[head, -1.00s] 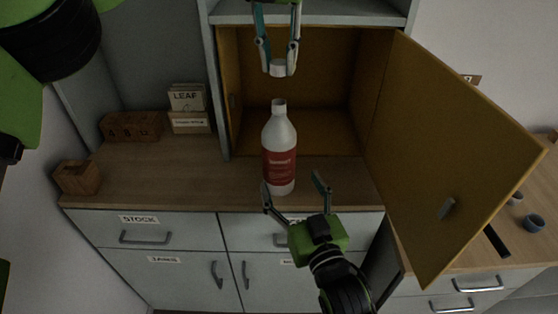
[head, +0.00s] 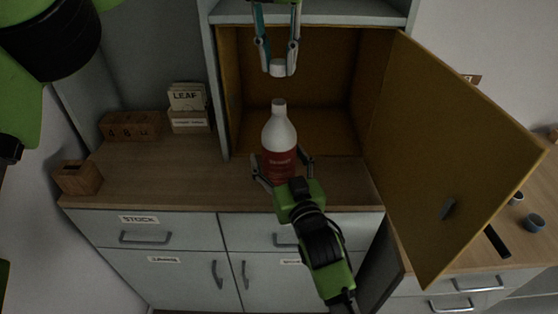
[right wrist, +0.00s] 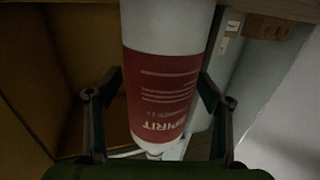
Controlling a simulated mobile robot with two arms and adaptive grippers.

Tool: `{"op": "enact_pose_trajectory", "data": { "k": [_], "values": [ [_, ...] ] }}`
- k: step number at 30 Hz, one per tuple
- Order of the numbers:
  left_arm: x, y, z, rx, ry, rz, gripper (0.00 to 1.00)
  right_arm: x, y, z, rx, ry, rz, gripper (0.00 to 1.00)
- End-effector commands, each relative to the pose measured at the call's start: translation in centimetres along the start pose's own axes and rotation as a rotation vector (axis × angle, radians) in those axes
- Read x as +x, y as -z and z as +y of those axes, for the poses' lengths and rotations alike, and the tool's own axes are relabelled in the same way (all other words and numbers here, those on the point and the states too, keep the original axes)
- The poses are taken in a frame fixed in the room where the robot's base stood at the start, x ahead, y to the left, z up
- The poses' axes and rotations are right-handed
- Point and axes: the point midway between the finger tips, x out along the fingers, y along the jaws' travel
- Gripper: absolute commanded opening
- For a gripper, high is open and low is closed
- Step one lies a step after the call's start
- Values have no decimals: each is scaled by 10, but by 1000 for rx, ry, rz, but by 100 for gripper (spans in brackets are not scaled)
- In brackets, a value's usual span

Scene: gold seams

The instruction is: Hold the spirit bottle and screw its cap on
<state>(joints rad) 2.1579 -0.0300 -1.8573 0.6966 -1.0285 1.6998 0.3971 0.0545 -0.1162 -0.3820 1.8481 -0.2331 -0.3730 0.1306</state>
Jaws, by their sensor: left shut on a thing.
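The spirit bottle (head: 279,137), white with a red label, stands upright on the wooden counter before the open cabinet. Its narrow neck points up and looks uncapped. My left gripper (head: 278,64) is at the top of the head view, shut on the small white cap (head: 278,70). The cap appears above the bottle's mouth, with a gap between them. My right gripper (head: 282,163) is open, with one finger on each side of the bottle's label. The right wrist view shows the bottle (right wrist: 165,60) between its fingers, with small gaps. The bottle's base is hidden by the right gripper.
The ochre cabinet door (head: 450,150) stands open on the right. Wooden blocks (head: 132,126), a card holder (head: 188,108) and a small wooden box (head: 78,177) stand on the counter's left. The counter (head: 170,180) between box and bottle is clear.

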Motion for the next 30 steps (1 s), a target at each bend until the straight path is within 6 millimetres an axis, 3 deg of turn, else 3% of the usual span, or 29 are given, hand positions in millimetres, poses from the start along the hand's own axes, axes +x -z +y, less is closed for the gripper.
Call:
{"op": "enact_pose_trajectory", "data": {
  "k": [1, 6, 11, 21, 30],
  "values": [
    [0, 0, 0, 0, 0, 0, 17, 0, 0, 0, 0, 0, 0, 58],
    [0, 0, 0, 0, 0, 0, 17, 0, 0, 0, 0, 0, 0, 14],
    [7, 1, 0, 2, -1, 2, 17, 0, 0, 0, 0, 0, 0, 14],
    [48, 8, 0, 1, 1, -2, 17, 0, 0, 0, -1, 0, -1, 14],
    [49, 8, 0, 0, 0, -3, 17, 0, -1, 0, -1, 0, -1, 14]
  ]
}}
